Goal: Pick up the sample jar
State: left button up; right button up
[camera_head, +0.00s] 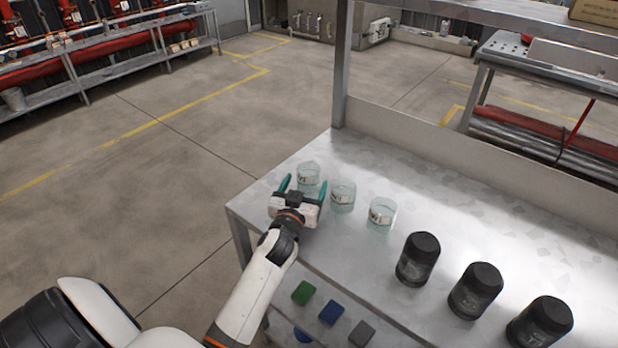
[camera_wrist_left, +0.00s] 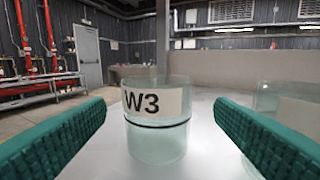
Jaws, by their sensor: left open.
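The sample jar marked W3 (camera_head: 307,176) is a clear glass jar with a white label, upright near the left end of the metal table (camera_head: 450,225). My left gripper (camera_head: 303,186) is open at table height, its green fingers pointing at this jar. In the left wrist view the jar (camera_wrist_left: 156,120) stands centred ahead, between the two green fingers (camera_wrist_left: 165,125); it is not gripped. Two similar glass jars, a middle one (camera_head: 342,196) and a right one (camera_head: 381,214), stand in a row to its right. My right gripper is not in view.
Several black-lidded dark jars, one of them nearest (camera_head: 418,259), stand farther right on the table. The middle glass jar is close beside my right-hand finger. Green (camera_head: 303,292), blue (camera_head: 331,312) and grey (camera_head: 361,333) blocks lie lower, at the front. A post (camera_head: 342,65) rises behind.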

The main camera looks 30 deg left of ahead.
aim_at(311, 167)
pick_arm(q)
jog(key=shift+w+a, duration=0.15)
jog(key=shift+w, duration=0.3)
jog(key=p+x, duration=0.1)
jog(key=x, duration=0.4)
jog(key=shift+s+a+r, duration=0.1)
jog(key=shift+r, duration=0.1)
jog(key=shift+w+a, duration=0.1)
jog(key=shift+w, duration=0.2)
jog(key=shift+s, duration=0.1)
jog(key=shift+c, duration=0.4)
jog(key=c, duration=1)
